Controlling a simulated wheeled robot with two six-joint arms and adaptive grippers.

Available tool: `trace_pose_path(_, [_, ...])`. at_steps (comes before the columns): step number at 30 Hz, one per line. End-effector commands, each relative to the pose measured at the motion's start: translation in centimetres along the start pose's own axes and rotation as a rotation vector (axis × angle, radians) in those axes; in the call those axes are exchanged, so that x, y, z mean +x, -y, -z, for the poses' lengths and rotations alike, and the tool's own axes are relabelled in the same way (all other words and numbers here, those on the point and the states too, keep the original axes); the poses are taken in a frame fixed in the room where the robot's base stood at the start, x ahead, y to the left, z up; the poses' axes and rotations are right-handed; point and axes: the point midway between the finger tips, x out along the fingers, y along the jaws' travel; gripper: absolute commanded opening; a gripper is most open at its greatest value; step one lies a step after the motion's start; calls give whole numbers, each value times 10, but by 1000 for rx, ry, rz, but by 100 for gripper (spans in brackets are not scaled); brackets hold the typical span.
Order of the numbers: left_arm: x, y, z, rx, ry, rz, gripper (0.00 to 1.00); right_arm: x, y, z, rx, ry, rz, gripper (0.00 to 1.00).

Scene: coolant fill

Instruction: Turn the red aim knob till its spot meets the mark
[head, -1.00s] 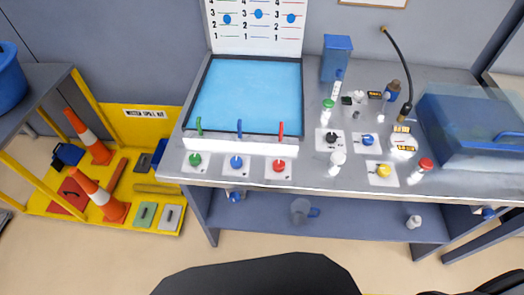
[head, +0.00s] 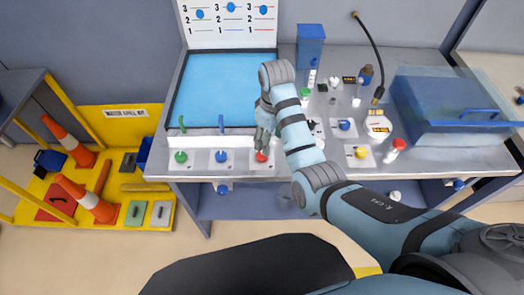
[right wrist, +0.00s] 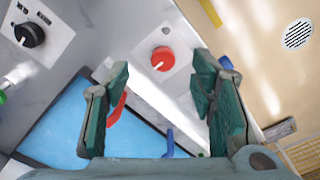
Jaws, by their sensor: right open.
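The red aim knob (head: 261,156) sits on a white plate at the front edge of the bench, right of the green and blue knobs. The right wrist view shows it as a round red knob (right wrist: 163,59) with a white pointer line. My right gripper (head: 265,138) hangs just above and behind it, pointing down. In the right wrist view the fingers of that gripper (right wrist: 162,98) are wide apart and empty, with the knob beyond them. A red spout (right wrist: 117,106) shows partly behind one finger. My left gripper is not in view.
The blue tray (head: 222,85) lies behind the knobs. A board (head: 232,25) with numbered scales and blue discs stands behind it. Green (head: 180,156) and blue (head: 222,156) knobs are left of the red one. A black knob (right wrist: 29,35) and bottles stand to the right.

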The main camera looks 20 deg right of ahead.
Motion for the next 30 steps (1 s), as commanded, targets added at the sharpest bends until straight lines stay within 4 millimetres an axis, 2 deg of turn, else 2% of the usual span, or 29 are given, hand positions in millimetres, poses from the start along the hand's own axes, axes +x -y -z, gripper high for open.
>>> trace_pose_path(1, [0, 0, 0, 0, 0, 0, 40, -16, 0, 12, -36, 7, 3, 51])
trace_pose_path(3, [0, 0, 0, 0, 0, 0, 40, -35, 1, 24, -86, 23, 9, 51])
trace_pose_path(5, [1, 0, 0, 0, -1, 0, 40, -44, 2, 30, -114, 35, 11, 51])
trace_pose_path(7, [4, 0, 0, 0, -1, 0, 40, -43, 3, 32, -130, 42, 13, 51])
trace_pose_path(11, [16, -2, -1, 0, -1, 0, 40, -16, 3, 30, -130, 43, 14, 51])
trace_pose_path(14, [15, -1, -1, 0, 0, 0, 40, 10, 4, 28, -129, 45, 16, 51])
trace_pose_path(18, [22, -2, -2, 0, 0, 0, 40, 51, 4, 27, -128, 43, 15, 51])
trace_pose_path(21, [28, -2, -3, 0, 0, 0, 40, 75, 4, 26, -128, 41, 14, 51])
trace_pose_path(25, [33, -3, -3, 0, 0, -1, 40, 92, 4, 26, -127, 40, 13, 51])
trace_pose_path(30, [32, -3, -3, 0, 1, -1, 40, 95, 4, 26, -127, 39, 13, 51])
